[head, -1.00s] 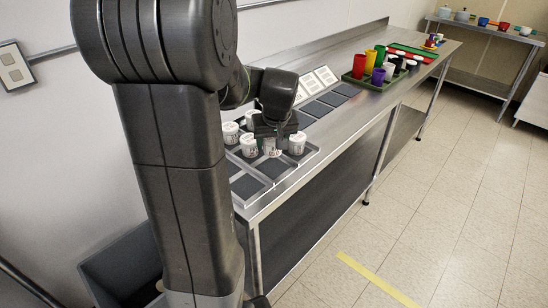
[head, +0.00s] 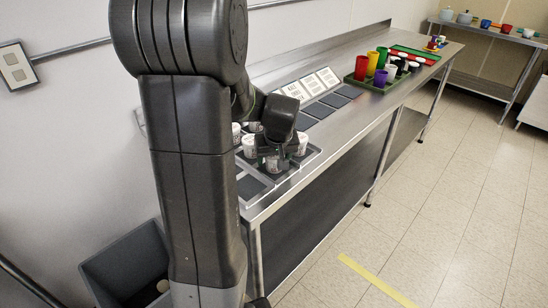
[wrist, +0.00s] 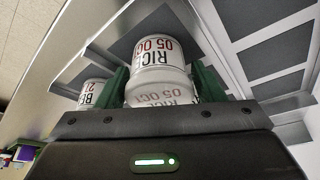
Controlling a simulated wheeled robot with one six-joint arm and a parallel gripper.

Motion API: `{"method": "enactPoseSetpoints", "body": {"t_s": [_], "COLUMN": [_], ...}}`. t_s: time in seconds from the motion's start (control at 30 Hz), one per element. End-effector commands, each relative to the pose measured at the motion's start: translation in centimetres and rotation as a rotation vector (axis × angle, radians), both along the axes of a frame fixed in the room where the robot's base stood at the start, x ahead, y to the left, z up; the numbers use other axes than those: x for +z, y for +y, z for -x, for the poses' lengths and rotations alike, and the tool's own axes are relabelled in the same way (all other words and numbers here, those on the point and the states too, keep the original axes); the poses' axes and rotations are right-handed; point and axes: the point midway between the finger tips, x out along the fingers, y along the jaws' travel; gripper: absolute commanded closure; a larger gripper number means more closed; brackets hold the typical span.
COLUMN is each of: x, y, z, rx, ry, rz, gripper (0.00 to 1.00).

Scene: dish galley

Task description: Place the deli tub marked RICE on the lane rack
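The white deli tub marked RICE (wrist: 160,50) fills the middle of the wrist view, with a 05 OC date line under the name. My gripper (wrist: 162,88) has its green fingers against both sides of this tub. In the head view the tub (head: 273,164) hangs under my gripper (head: 275,152) over the grey lane rack (head: 262,201) with dark cells. I cannot tell whether its base touches the rack. Another white tub (wrist: 92,93), with lettering starting BE, shows left of it in the wrist view. More white tubs (head: 248,146) stand around my gripper, one to its right (head: 301,143).
A front-left rack cell (head: 250,187) is empty. Label cards (head: 296,91) and dark pads (head: 334,100) lie farther along the steel counter. Beyond them is a green tray (head: 368,85) of coloured cups. A grey bin (head: 125,262) stands on the floor at left.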

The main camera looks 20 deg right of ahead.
Motion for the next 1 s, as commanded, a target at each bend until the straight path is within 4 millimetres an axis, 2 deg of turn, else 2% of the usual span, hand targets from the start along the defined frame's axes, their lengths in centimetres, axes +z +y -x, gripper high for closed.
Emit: {"method": "enactPoseSetpoints", "body": {"t_s": [0.2, 0.37, 0.8, 1.0], "x": [0.1, 1.1, 8.7, 10.9], "y": [0.0, 0.0, 0.6, 0.8], "z": [0.0, 0.2, 3.4, 4.3], "rx": [0.000, 0.000, -0.001, -0.001], "ry": [0.000, -0.003, -0.004, -0.001], "rz": [0.000, 0.001, 0.003, 0.000], "gripper": [0.38, 0.38, 0.38, 0.38]}}
